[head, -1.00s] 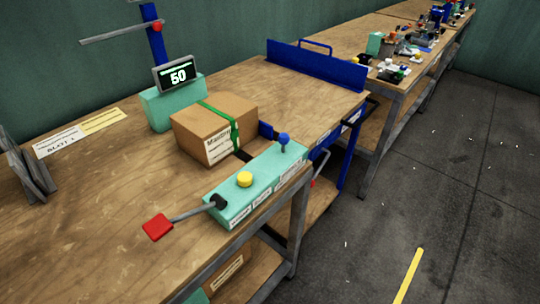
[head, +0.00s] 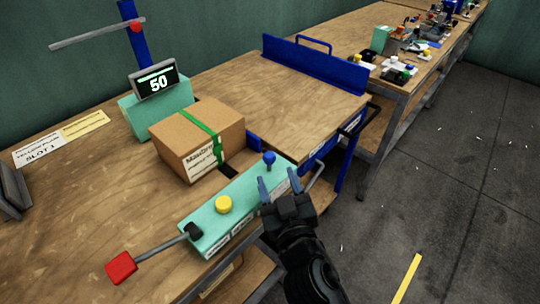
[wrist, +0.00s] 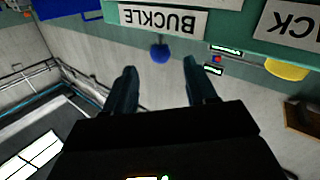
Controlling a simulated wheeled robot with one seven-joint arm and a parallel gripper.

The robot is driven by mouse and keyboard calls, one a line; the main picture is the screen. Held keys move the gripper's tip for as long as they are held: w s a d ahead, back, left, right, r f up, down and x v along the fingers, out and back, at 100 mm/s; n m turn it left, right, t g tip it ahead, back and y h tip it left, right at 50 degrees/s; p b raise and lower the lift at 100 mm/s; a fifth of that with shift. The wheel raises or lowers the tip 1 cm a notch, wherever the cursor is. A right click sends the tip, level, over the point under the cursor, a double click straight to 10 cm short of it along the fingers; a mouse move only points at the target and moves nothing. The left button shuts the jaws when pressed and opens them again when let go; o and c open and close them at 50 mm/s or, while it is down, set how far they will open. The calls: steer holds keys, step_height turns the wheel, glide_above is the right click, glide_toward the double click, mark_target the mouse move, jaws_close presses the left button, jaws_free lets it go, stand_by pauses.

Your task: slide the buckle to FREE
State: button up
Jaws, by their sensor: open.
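The blue knob (head: 269,158) stands on a short post at the right end of the mint-green control box (head: 236,205). In the wrist view the blue knob (wrist: 159,53) appears beyond and between my fingertips, by a BUCKLE label (wrist: 163,19) that reads upside down. My gripper (head: 278,180) is open and empty, just in front of the box's right end, its fingers pointing up toward the knob. It also shows in the wrist view (wrist: 160,68). I see no contact with the knob. The FREE marking is not readable.
A cardboard box (head: 184,142) with a green strap (head: 205,126) sits behind the control box. A yellow button (head: 223,204) and a red-ended lever (head: 121,268) are to the left. A display (head: 155,80) reads 50. A blue rail (head: 315,65) stands at the bench's back right.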

mark_target(271, 163)
steer(key=x, duration=0.7)
steer(key=shift+w+a, duration=0.1)
steer(key=shift+w, duration=0.15)
jaws_close()
stand_by(0.3)
